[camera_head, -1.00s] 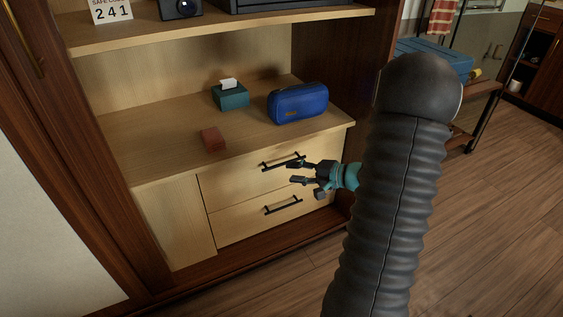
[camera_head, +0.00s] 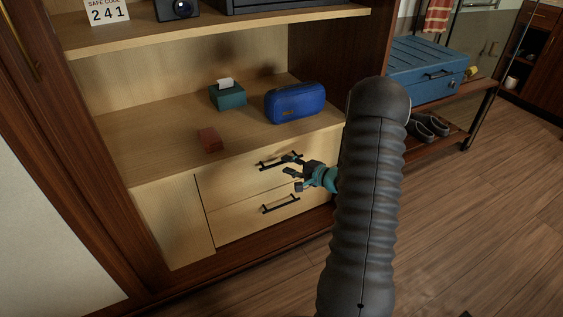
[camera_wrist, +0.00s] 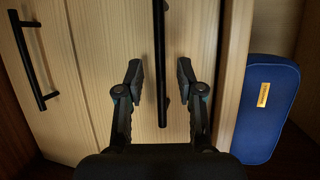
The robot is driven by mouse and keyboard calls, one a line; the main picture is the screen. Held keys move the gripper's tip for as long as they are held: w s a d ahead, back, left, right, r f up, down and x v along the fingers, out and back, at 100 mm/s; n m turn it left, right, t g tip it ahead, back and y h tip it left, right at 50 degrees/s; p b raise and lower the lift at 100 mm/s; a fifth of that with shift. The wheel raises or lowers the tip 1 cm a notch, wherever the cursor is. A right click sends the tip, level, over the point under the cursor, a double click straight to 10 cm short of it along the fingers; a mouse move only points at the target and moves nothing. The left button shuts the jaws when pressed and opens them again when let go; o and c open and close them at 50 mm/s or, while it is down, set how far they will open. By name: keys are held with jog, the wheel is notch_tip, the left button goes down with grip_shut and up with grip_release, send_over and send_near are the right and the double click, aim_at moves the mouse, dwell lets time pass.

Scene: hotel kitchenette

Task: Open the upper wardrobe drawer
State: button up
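The upper wardrobe drawer (camera_head: 240,180) is a pale wood front with a black bar handle (camera_head: 280,161), and it looks shut. The lower drawer (camera_head: 248,217) below it has a similar handle (camera_head: 281,204). My gripper (camera_head: 290,165) is at the upper drawer's handle, reaching in from the right. In the wrist view my gripper (camera_wrist: 160,80) is open, with one finger on each side of the upper handle (camera_wrist: 160,50). Gaps show between the fingers and the bar. The lower handle (camera_wrist: 32,62) is at the left there.
A bench with a blue suitcase (camera_head: 425,72) and shoes stands to the right. The floor in front is clear.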

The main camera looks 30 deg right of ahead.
aim_at(281, 162)
jog(key=shift+x, duration=1.8)
grip_shut()
